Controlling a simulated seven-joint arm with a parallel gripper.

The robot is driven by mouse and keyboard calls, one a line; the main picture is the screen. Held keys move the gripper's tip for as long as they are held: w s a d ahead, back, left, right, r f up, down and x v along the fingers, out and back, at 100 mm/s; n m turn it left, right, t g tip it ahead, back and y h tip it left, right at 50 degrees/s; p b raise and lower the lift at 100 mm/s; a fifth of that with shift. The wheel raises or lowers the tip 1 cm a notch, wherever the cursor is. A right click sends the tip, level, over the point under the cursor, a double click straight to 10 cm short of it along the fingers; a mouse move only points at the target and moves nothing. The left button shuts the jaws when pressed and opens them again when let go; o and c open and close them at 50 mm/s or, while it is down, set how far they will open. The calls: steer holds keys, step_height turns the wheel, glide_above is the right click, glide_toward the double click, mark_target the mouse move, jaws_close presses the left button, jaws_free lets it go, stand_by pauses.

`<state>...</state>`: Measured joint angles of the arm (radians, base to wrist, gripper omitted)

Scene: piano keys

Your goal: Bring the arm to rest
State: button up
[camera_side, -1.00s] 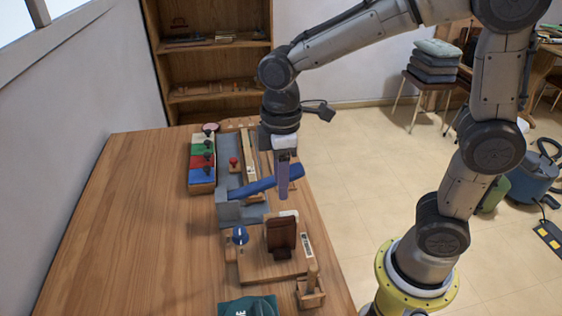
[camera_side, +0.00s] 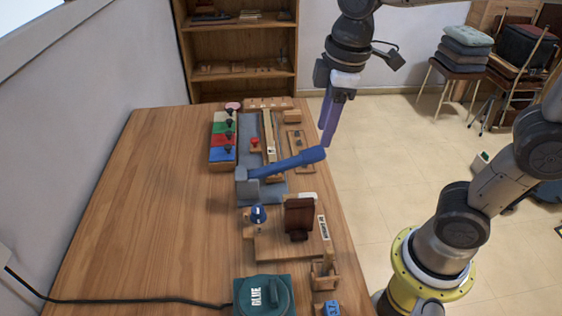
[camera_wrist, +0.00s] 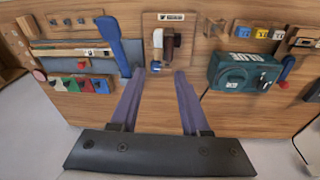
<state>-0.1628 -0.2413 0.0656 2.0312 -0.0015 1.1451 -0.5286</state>
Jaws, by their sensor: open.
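My gripper (camera_side: 328,138) hangs in the air above the table's right edge in the side view, its purple fingers pointing down. In the wrist view my gripper (camera_wrist: 162,76) shows two purple fingers spread apart with nothing between them. The wooden table (camera_side: 150,190) lies below. The blue lever (camera_side: 290,163) on its grey base (camera_side: 250,188) stands left of and below my fingers in the side view; whether they touch is not clear there. In the wrist view the blue lever (camera_wrist: 110,42) lies left of the fingers and appears apart from them.
A panel with coloured strips and black knobs (camera_side: 223,140) stands at the far end. A wooden board with a dark brown piece (camera_side: 299,217) and blue knob (camera_side: 258,214) is mid-table. A teal glue box (camera_side: 263,296) is at the near end. The table's left side is bare.

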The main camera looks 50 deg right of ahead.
steer(key=s+d+f+m+t, duration=0.2)
steer(key=s+d+m+t, duration=0.2)
steer(key=s+m, duration=0.4)
steer(key=shift+s+d+f, duration=0.15)
steer(key=shift+s, duration=0.95)
stand_by(1.4)
